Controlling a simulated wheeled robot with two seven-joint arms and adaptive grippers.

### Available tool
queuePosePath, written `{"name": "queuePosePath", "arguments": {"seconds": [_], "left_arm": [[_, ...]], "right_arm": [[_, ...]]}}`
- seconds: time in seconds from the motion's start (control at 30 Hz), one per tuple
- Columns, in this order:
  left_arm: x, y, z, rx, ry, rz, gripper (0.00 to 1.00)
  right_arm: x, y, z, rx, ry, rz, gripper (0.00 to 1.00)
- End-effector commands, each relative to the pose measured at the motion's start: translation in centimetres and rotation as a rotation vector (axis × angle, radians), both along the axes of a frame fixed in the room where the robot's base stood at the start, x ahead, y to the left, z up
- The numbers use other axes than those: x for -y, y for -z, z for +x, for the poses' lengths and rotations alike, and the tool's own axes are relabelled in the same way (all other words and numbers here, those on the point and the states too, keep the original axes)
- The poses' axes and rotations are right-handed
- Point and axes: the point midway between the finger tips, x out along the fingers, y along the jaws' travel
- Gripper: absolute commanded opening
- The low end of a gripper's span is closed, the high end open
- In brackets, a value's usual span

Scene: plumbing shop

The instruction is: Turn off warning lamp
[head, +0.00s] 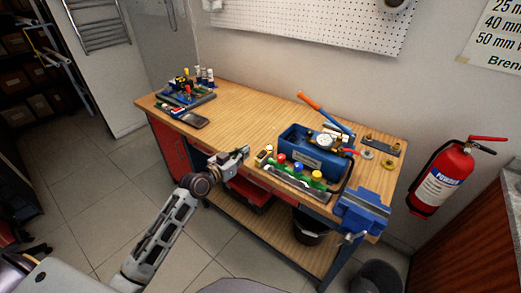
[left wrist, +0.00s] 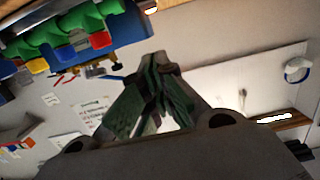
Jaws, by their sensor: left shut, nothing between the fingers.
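I cannot make out a lit warning lamp in either view. My left gripper (head: 240,153) is shut and empty at the front edge of the workbench, left of a row of green fittings with a red cap (head: 282,158), a blue cap (head: 298,166) and a yellow cap (head: 317,175). A small pale and yellow item (head: 264,152) lies just right of the fingertips, apart from them as far as I can tell. In the left wrist view the fingers (left wrist: 156,62) meet at their tips, and the red cap (left wrist: 99,40) shows at upper left. My right gripper is not in view.
A blue toolbox (head: 312,157) with a gauge stands behind the fittings on the wooden workbench (head: 230,119). A blue vise (head: 362,210) is at the right corner. Another tray of tools (head: 187,97) is at the far left. The bench middle is clear.

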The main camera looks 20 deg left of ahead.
Motion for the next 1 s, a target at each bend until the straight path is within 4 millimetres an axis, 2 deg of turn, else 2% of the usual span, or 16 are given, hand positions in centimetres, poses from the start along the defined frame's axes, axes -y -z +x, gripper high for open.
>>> {"name": "queuePosePath", "arguments": {"seconds": [0.47,1.0], "left_arm": [[0.1,0.0,0.4,0.001,-0.001,0.0,0.0],[1.5,0.4,4.2,0.0,-0.001,-0.002,0.0]], "right_arm": [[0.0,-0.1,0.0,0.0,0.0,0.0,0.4],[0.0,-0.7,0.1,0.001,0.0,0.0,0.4]]}}
